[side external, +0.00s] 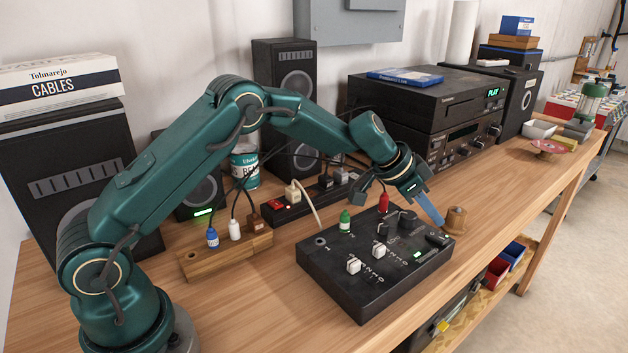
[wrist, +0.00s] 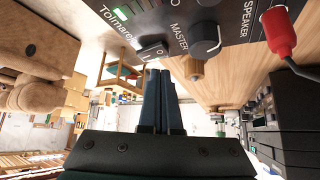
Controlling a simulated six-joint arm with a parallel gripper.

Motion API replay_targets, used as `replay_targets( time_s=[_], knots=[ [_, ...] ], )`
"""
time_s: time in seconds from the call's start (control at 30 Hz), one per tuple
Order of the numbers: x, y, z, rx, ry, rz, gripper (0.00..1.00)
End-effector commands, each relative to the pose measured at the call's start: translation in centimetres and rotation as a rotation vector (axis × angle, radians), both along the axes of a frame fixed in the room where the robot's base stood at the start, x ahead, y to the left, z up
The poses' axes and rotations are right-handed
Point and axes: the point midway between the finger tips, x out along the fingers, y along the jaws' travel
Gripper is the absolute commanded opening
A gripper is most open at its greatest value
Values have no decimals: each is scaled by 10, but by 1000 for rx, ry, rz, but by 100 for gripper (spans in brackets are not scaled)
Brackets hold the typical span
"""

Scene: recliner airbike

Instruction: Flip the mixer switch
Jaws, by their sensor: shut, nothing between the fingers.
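The black mixer (side external: 345,287) sits on the wooden bench, with sliders, a knob and plugs on its top. Its small black rocker switch (side external: 437,239) is at the right end of the panel. In the wrist view the switch (wrist: 150,51) is near the MASTER knob (wrist: 206,42). My gripper (side external: 439,222) is shut and empty, fingers pointing down at the mixer's right end. In the wrist view its fingertips (wrist: 162,71) are close below the switch. I cannot tell whether they touch it.
A red plug (side external: 384,202) and a green plug (side external: 345,221) stand up from the mixer. A wooden peg-like piece (side external: 456,220) stands just beyond its right end. A power strip (side external: 305,205) and stereo units (side external: 430,110) are behind. Bench front left is clear.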

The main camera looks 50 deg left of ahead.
Motion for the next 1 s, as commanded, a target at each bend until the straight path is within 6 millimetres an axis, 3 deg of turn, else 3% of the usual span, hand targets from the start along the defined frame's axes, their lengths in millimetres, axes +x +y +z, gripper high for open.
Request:
replay_targets(
  time_s=[0.6, 1.0],
  knots=[
    [0, 0, 47, 1, -2, 0, 0],
    [0, 0, 52, 1, 2, 1, 0]
  ],
)
